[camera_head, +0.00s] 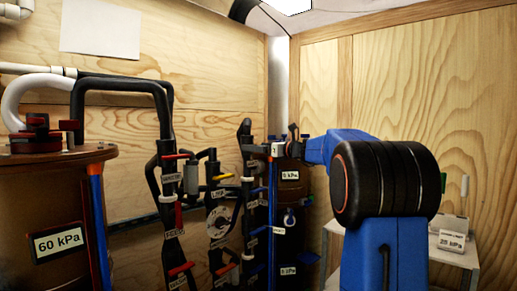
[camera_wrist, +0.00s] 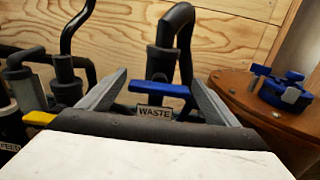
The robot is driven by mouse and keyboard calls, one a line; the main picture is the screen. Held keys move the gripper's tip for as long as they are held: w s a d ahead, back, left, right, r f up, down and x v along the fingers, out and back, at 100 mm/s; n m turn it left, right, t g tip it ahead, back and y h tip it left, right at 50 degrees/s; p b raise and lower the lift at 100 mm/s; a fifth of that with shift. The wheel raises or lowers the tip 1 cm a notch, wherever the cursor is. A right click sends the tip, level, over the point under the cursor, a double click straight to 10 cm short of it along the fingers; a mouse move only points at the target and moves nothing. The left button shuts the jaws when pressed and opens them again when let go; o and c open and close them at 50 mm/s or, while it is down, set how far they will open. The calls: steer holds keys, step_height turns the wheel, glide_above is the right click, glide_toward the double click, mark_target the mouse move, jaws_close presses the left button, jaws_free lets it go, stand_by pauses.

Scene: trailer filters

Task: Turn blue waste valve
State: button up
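The blue waste valve handle (camera_wrist: 160,89) shows in the middle of the wrist view, above a white label reading WASTE (camera_wrist: 154,113), on a black pipe. The handle lies crosswise, roughly level in the picture. My gripper (camera_wrist: 156,76) is open, with one grey finger to the left of the handle and one to the right. Its ends come close to the fingers; I cannot tell whether they touch. In the head view my blue arm reaches toward the pipes near the corner, and my gripper (camera_head: 291,148) is small and hard to make out there.
Other pipes with red (camera_head: 181,268) and yellow (camera_head: 223,176) handles stand to the left. A brown drum with a blue clamp (camera_wrist: 285,90) is on the right in the wrist view. A large 60 kPa drum (camera_head: 50,205) stands far left, and a white table (camera_head: 450,253) at right.

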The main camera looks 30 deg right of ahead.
steer(key=c, duration=0.8)
steer(key=shift+n, duration=0.4)
steer(key=n, duration=0.4)
steer(key=shift+a, duration=0.1)
steer(key=n, duration=0.4)
steer(key=shift+s+f, duration=0.1)
steer(key=n, duration=0.5)
steer(key=shift+a, duration=0.1)
steer(key=shift+f+n, duration=0.15)
steer(key=shift+n, duration=1.85)
